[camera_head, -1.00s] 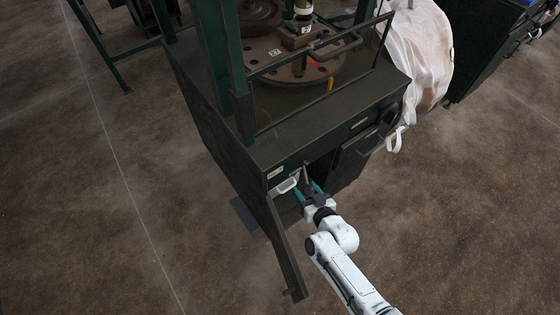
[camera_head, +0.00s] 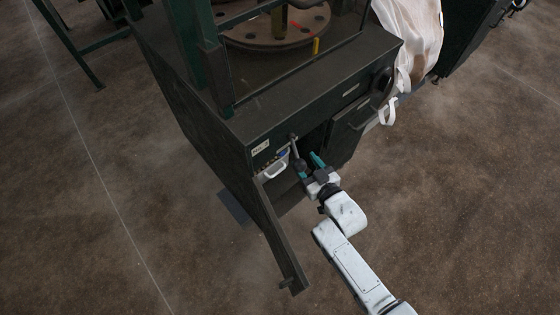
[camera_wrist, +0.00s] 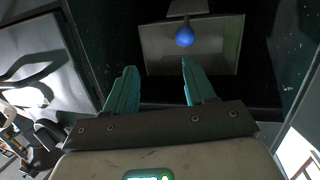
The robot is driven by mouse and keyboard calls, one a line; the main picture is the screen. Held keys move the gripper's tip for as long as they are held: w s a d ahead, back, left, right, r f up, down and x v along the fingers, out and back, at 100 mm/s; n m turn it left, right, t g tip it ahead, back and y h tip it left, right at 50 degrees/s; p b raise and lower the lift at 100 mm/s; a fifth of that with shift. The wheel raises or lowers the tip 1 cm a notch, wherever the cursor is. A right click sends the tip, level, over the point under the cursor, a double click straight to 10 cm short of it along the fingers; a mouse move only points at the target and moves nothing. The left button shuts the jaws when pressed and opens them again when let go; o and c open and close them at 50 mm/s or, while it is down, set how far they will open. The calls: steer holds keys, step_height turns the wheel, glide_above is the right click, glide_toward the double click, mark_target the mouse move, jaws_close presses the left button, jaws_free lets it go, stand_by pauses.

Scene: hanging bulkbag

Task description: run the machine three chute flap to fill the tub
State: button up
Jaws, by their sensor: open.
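The dark green machine cabinet (camera_head: 255,120) has an open front compartment. In the wrist view a grey flap-like panel (camera_wrist: 190,58) with a blue ball knob (camera_wrist: 184,36) is ahead of my fingers. A small blue spot, perhaps the same knob, shows in the head view (camera_head: 283,152) beside a grey lever (camera_head: 294,146). A white piece with a handle (camera_head: 273,168), perhaps the tub, is at the left of the opening. My gripper (camera_head: 309,165) is open at the opening, its teal fingers apart and empty. It also shows in the wrist view (camera_wrist: 156,70).
A dark door (camera_head: 275,230) swings out from the cabinet, left of my arm. A closed door with a handle (camera_head: 352,124) is to the right. A white bulk bag (camera_head: 412,40) hangs at the back right. Floor (camera_head: 460,200) to the right is clear.

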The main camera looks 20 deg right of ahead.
step_height(320, 180, down, 3)
steer(key=s+a+n+t+y+b, duration=0.1)
steer(key=s+a+n+y+b, duration=0.15)
steer(key=b, duration=0.95)
steer(key=shift+n+h, duration=0.25)
steer(key=shift+n, duration=0.2)
steer(key=w, duration=0.3)
steer(key=w+a+b, duration=0.1)
steer(key=w, duration=0.3)
steer(key=w+a+b, duration=0.1)
steer(key=w, duration=0.3)
steer(key=shift+w, duration=0.1)
steer(key=shift+c, duration=0.2)
jaws_close()
